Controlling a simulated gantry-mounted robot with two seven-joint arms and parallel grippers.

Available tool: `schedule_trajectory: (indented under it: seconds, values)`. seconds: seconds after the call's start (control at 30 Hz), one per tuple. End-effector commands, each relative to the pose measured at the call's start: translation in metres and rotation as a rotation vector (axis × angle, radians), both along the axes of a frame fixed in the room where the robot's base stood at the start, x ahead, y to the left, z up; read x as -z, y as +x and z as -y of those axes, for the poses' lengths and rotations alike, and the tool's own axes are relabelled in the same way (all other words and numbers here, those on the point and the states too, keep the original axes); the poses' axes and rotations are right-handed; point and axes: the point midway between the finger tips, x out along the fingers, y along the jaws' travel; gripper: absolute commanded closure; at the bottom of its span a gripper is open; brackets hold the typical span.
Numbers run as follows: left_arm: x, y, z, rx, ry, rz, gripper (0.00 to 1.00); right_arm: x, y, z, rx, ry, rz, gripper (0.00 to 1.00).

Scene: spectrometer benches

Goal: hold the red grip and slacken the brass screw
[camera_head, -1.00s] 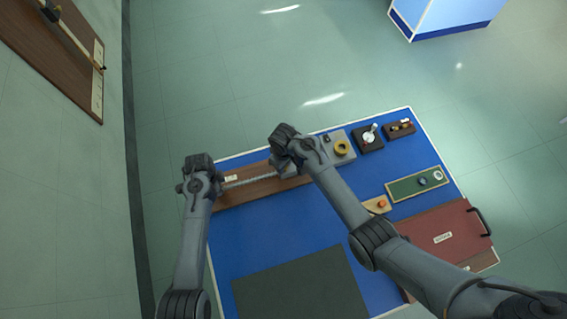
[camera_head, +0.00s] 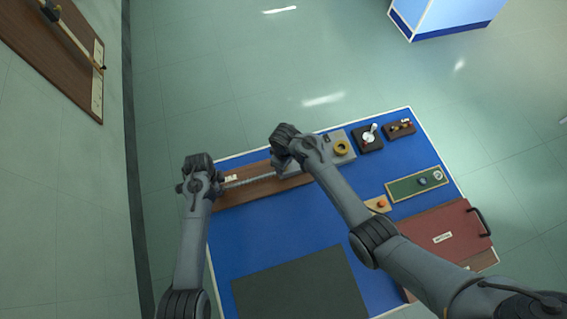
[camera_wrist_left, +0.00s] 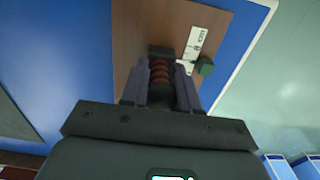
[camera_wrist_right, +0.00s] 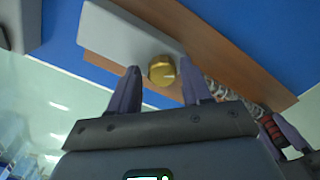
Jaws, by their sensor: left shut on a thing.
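The red ribbed grip (camera_wrist_left: 160,74) sits between the fingers of my left gripper (camera_wrist_left: 162,66), which is shut on it. The grip also shows at the right edge of the right wrist view (camera_wrist_right: 271,130), at the end of a coil spring (camera_wrist_right: 228,92). The round brass screw (camera_wrist_right: 161,70) stands on the face of a grey block (camera_wrist_right: 125,32). My right gripper (camera_wrist_right: 162,66) is open, with one finger on each side of the screw. Gaps show between fingers and screw. In the head view my arms hide both the grip and the screw.
A wooden board (camera_head: 235,193) with a white scale carries the spring and block on the blue table (camera_head: 265,220). A dark mat (camera_head: 300,284) lies in front.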

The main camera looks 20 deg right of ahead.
Motion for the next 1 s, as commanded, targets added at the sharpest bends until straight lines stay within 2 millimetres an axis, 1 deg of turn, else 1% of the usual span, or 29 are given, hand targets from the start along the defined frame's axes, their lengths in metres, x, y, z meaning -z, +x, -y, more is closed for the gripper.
schedule_trajectory:
  seconds: [0.03,0.07,0.33,0.43,0.57,0.8,1.0]
  values:
    - [0.001,0.0,-0.001,-0.002,0.001,-0.002,1.0,0.0,0.0,0.0,0.0,0.0,0.0,0.44]
    - [0.001,0.0,-0.001,-0.002,0.001,-0.002,1.0,0.0,0.0,0.0,0.0,0.0,0.0,0.41]
    - [0.001,0.0,-0.001,-0.002,0.001,-0.002,1.0,-0.001,0.0,-0.001,-0.001,0.001,0.0,0.41]
    - [0.001,0.0,-0.001,-0.002,0.001,-0.002,1.0,-0.005,0.0,-0.002,-0.002,0.002,0.001,0.41]
    - [0.001,0.0,-0.001,-0.002,0.001,-0.002,1.0,-0.019,0.0,-0.002,0.0,0.004,0.003,0.41]
    - [0.001,0.0,-0.001,-0.002,0.001,-0.002,1.0,-0.053,0.0,-0.001,0.001,0.003,0.002,0.41]
    - [0.001,-0.001,-0.001,-0.002,0.001,-0.002,1.0,-0.071,0.0,0.0,0.0,0.001,0.002,0.41]
